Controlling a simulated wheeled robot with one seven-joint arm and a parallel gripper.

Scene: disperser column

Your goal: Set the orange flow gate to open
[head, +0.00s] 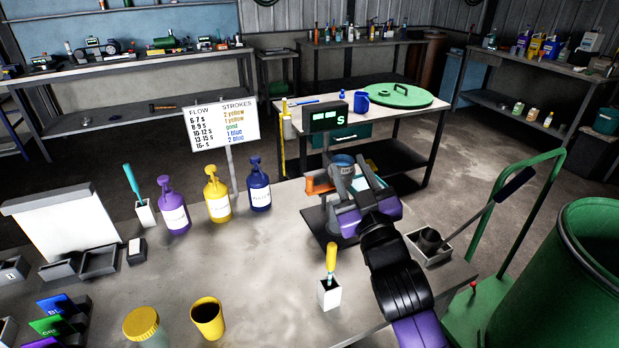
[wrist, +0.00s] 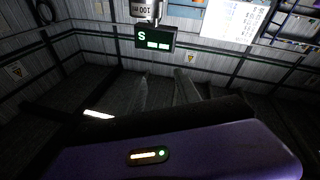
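The orange flow gate (head: 318,185) shows in the head view as a small orange piece at the left side of the flow cup (head: 343,163) on its stand. Its exact setting is too small to tell. My gripper (head: 350,193) is in front of the cup and to the right of the orange piece, hiding part of the stand. In the wrist view two grey fingers (wrist: 164,90) stand apart with nothing visible between them. The orange gate does not show in that view. The timer display (head: 325,116) above the cup shows dashes and S; it also shows in the wrist view (wrist: 155,40).
Purple, yellow (head: 217,196) and blue pump bottles stand left of the stand, near the flow chart sign (head: 224,126). A white holder (head: 328,294) with a yellow-handled tool stands in front. A grey box (head: 430,248) with a tool is at right. The bench middle is clear.

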